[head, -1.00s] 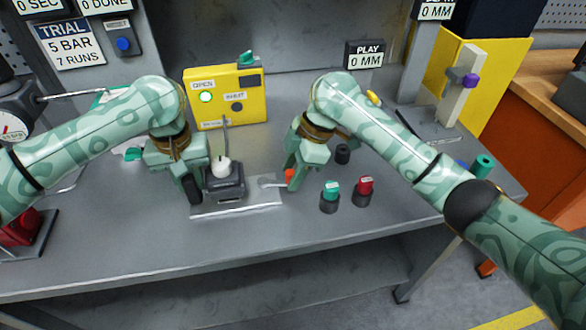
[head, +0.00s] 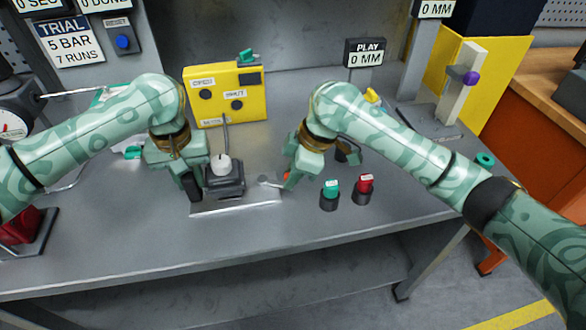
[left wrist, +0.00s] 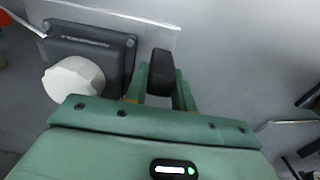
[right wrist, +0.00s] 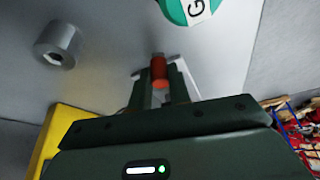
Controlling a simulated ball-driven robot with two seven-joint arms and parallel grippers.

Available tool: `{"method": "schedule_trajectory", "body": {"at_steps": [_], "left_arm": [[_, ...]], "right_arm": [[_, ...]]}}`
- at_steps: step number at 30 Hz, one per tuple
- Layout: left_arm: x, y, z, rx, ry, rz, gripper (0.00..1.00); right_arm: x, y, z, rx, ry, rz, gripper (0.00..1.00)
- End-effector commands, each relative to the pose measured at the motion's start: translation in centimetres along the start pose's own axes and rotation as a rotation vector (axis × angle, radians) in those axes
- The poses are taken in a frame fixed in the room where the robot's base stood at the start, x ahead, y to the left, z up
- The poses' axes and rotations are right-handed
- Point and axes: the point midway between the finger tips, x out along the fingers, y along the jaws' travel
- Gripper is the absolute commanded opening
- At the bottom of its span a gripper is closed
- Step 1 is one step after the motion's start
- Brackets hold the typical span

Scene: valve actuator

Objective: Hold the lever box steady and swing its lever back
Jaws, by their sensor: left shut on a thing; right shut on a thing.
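The lever box (head: 226,184) is a dark block with a white knob (head: 221,165) on top, on a pale plate (head: 236,208) near the bench's front edge. It also shows in the left wrist view (left wrist: 92,52). My left gripper (head: 194,186) is shut on a black grip block (left wrist: 161,72) beside the box. A thin metal lever (head: 267,182) reaches from the box's right side. My right gripper (head: 289,180) is shut on the lever's orange-red knob, which shows between the fingers in the right wrist view (right wrist: 158,72). The fingers hide most of that knob in the head view.
A yellow panel (head: 250,105) stands behind the box. A teal-topped button (head: 330,193) and a red-topped one (head: 364,188) stand right of my right gripper. A play gauge (head: 367,53) reads 0 MM.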

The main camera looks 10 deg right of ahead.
Motion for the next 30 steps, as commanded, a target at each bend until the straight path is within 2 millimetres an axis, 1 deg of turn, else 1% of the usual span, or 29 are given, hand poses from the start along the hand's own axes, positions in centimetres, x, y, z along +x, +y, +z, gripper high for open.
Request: {"method": "schedule_trajectory", "body": {"at_steps": [1, 16, 24, 30], "left_arm": [[0.6, 0.0, 0.3, -0.001, -0.011, -0.003, 0.00], [0.6, 0.0, 0.3, -0.002, -0.011, -0.003, 0.00], [0.6, 0.0, 0.3, -0.002, -0.011, -0.002, 0.00], [0.6, 0.0, 0.3, -0.001, -0.011, -0.002, 0.00]], "right_arm": [[0.0, -0.3, -0.1, 0.035, 0.000, 0.017, 0.00], [0.7, -3.2, -1.7, 0.470, 0.004, 0.194, 0.00], [1.1, -4.2, -2.9, 0.689, 0.005, 0.283, 0.00], [1.5, -4.7, -3.7, 0.815, 0.005, 0.332, 0.00]]}}
